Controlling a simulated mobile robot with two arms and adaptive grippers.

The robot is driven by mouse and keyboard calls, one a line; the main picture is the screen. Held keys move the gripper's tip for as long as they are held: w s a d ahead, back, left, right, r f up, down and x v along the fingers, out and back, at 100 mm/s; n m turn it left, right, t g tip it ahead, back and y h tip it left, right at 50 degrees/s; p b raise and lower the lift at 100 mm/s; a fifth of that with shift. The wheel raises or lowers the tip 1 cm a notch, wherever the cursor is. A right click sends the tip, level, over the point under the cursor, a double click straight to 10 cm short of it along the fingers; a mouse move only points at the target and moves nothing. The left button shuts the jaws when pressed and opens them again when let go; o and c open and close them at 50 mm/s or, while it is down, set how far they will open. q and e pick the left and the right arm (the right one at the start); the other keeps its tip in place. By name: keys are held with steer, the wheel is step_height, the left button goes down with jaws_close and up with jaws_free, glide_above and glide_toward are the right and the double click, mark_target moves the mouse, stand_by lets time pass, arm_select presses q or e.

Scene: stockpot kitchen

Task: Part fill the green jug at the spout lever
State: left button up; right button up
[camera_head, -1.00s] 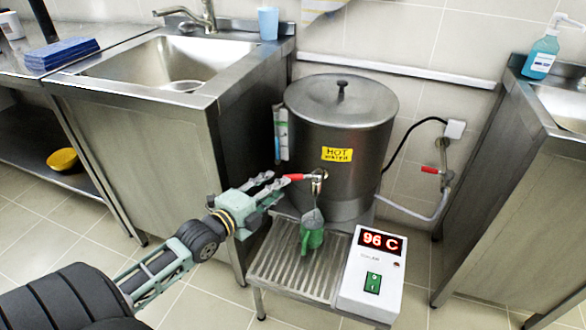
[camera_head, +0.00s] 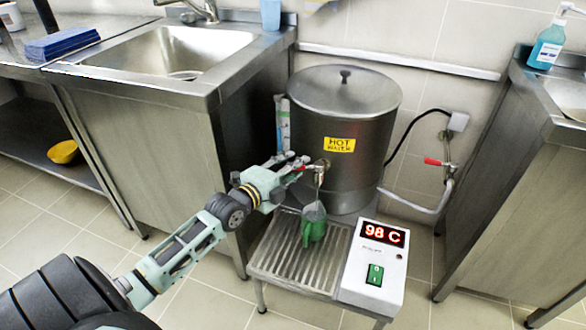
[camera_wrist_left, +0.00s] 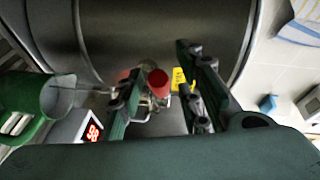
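The green jug (camera_head: 313,228) stands on the ribbed drip tray (camera_head: 277,258) under the spout (camera_head: 321,170) of the steel hot water boiler (camera_head: 340,165). A thin stream seems to run from the spout into the jug's mouth; the level inside cannot be read. It also shows at the left of the left wrist view (camera_wrist_left: 30,95). My left gripper (camera_head: 297,165) is at the red spout lever (camera_head: 300,169), its fingers (camera_wrist_left: 160,98) apart on either side of the lever's red end (camera_wrist_left: 157,80). Contact with it cannot be told. My right gripper is out of view.
A control box (camera_head: 376,262) reading 98 C stands right of the drip tray. A steel sink unit (camera_head: 150,140) is at the left and another counter (camera_head: 515,190) at the right. A second red-handled valve (camera_head: 434,161) is on the wall.

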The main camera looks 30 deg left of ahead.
arm_select(q)
steer(key=shift+c, duration=0.4)
jaws_close()
